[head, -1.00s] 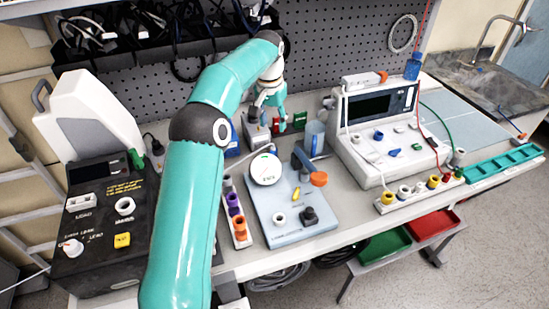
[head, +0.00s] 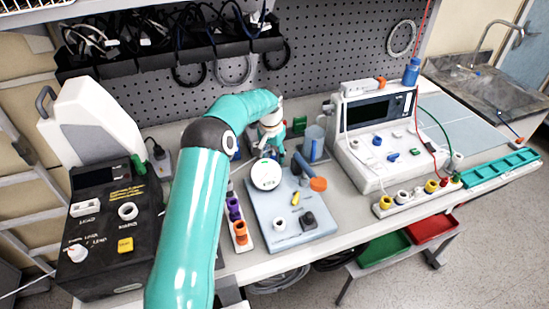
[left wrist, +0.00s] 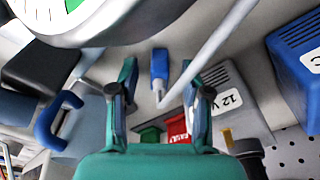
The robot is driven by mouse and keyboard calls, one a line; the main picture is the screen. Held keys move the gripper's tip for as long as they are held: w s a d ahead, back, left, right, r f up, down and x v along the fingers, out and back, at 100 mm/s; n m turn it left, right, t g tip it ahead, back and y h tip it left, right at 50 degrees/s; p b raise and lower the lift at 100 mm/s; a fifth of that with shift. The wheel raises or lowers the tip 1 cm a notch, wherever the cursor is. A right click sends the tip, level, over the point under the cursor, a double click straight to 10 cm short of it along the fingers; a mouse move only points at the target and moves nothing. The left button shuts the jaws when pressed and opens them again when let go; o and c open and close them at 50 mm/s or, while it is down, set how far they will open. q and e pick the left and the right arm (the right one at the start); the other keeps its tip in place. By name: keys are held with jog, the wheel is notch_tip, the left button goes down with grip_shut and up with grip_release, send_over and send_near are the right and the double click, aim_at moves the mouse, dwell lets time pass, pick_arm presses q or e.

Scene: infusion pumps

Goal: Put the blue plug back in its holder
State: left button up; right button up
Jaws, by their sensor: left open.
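My left gripper (head: 272,150) is behind the round white gauge in the head view, its fingertips partly hidden. In the left wrist view the left gripper (left wrist: 160,82) is open, one finger on each side of the picture's middle. A blue plug (left wrist: 159,66) with a pale metal tip shows in the gap between the fingers and looks free of them. Whether it touches a finger or only lies beyond cannot be told. I cannot make out this plug in the head view. Its holder cannot be identified for sure. My right gripper is in neither view.
A grey box marked 12 V (left wrist: 228,98), a red FAULT piece (left wrist: 177,130) and a blue box (left wrist: 298,62) are close by. The gauge (head: 266,174) stands on a pale board (head: 270,225). A strip (head: 241,246) holds purple and orange parts. A white machine (head: 362,165) stands right.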

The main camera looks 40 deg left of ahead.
pick_arm(q)
jog(key=shift+c, duration=0.3)
grip_shut()
